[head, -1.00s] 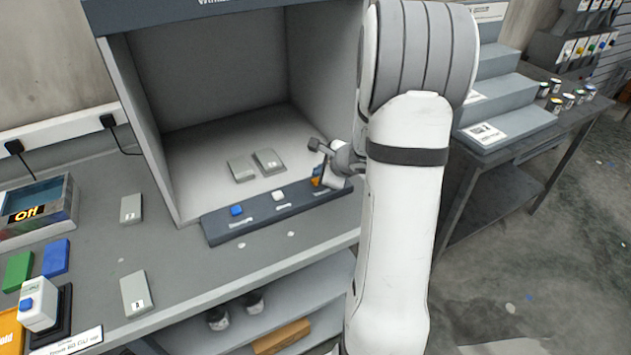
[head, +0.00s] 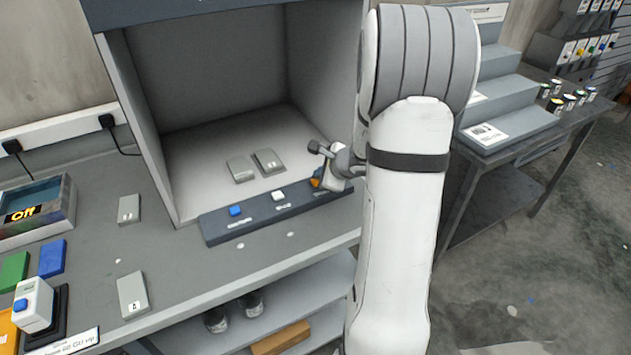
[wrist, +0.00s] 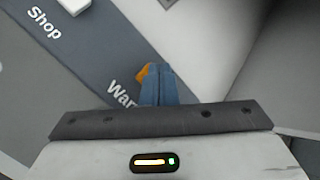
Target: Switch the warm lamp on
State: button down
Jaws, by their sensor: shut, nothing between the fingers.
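The light booth (head: 215,75) stands on the bench with a dark switch strip (head: 262,222) along its front. The strip carries a blue button (head: 235,211), a white button (head: 278,195) and an orange button (head: 316,182) at the right end. In the wrist view the orange button (wrist: 149,74) shows partly behind my fingers, beside a label starting "War". My gripper (wrist: 160,84) is shut and empty, its tips over or against the orange button; contact cannot be told. The booth interior looks grey, with no warm glow visible.
Two grey tiles (head: 268,160) lie in the booth. Grey steps (head: 490,125) and small pots stand at right.

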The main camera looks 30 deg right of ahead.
jog(key=shift+f+b, duration=0.3)
jog(key=shift+b, duration=0.05)
jog(key=shift+r, duration=0.1)
dwell(0.3)
jog(key=shift+r+p, duration=0.65)
jog(key=shift+r, duration=0.2)
notch_tip(320, 180, up, 6)
jog(key=p, duration=0.4)
jog(key=shift+p, duration=0.35)
